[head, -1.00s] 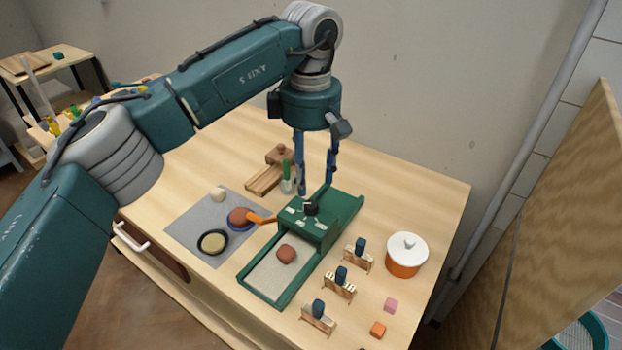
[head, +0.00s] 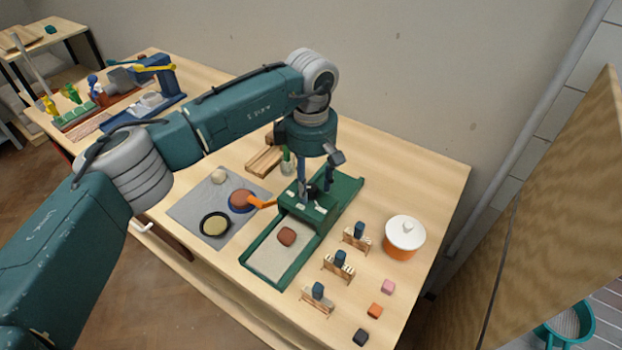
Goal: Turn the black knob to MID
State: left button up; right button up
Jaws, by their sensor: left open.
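The black knob (head: 312,190) sits on top of the green box (head: 318,212), with small pale label plates around it; their lettering is too small to read. My left gripper (head: 314,189) points straight down over the box, its two blue fingers apart on either side of the knob. The fingers hide part of the knob, and I cannot tell whether they touch it or which way it points. My right gripper is not in view.
A green-walled tray (head: 264,284) holding a brown lump extends in front of the box. A grey mat (head: 187,208) with dishes lies left. Wooden stands with blue tops (head: 338,265) and an orange pot with a white lid (head: 404,238) stand right. A wooden panel (head: 545,220) rises at far right.

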pick_arm(q)
jog(key=shift+f, duration=0.1)
jog(key=shift+c, duration=1.3)
grip_shut()
